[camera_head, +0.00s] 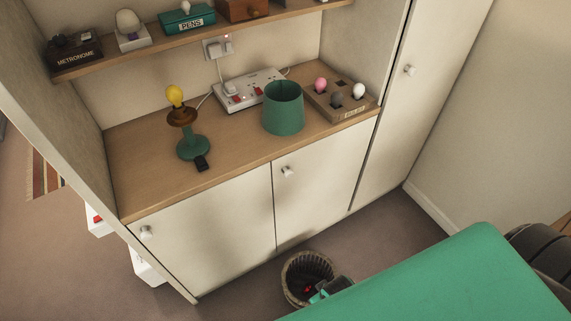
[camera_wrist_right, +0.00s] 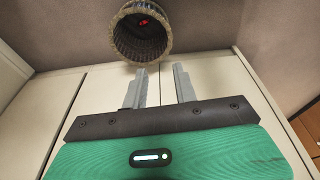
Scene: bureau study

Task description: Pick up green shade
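The green shade (camera_head: 283,108) is an open-topped cup shape standing upright on the wooden counter, in front of a power strip. A lamp base with a green stem and foot (camera_head: 192,146) and a bare yellow bulb (camera_head: 175,95) stands to its left. My right gripper (camera_wrist_right: 160,69) is open and empty in the right wrist view, with a waste basket and pale cupboard doors beyond its fingers. The shade is not in that view. My green right arm fills the lower right of the head view, low in front of the cupboard. My left gripper is not in view.
A power strip (camera_head: 248,90) lies behind the shade, and a wooden egg holder (camera_head: 340,108) stands close on its right. A shelf (camera_head: 215,32) with several items hangs above. A waste basket (camera_head: 297,268) stands on the floor; it also shows in the wrist view (camera_wrist_right: 140,40).

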